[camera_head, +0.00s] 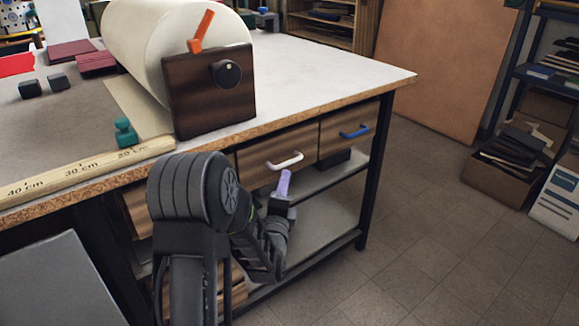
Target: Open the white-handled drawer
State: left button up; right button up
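The white handle (285,162) is on a wood-fronted drawer (258,152) under the workbench top, and the drawer looks shut. My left gripper (283,184) is just below the handle, with a purple fingertip pointing up toward it. A small gap shows between the fingertip and the handle in the picture. Only one fingertip is clear, so I cannot tell how far the fingers are apart. My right gripper is not in view.
A blue-handled drawer (348,130) is to the right. The workbench (330,70) carries a large white roll (150,40) with a dark wooden end block (210,95). A lower shelf (318,222) lies beneath. The floor (430,240) at right is clear up to a cardboard box (500,180).

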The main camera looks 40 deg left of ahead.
pick_arm(q)
jog(key=x, duration=0.7)
jog(key=shift+w+a+b, duration=0.15)
jog(key=shift+w+b, duration=0.15)
jog(key=shift+w, duration=0.05)
jog(key=shift+c, duration=0.3)
grip_shut()
dwell(0.8)
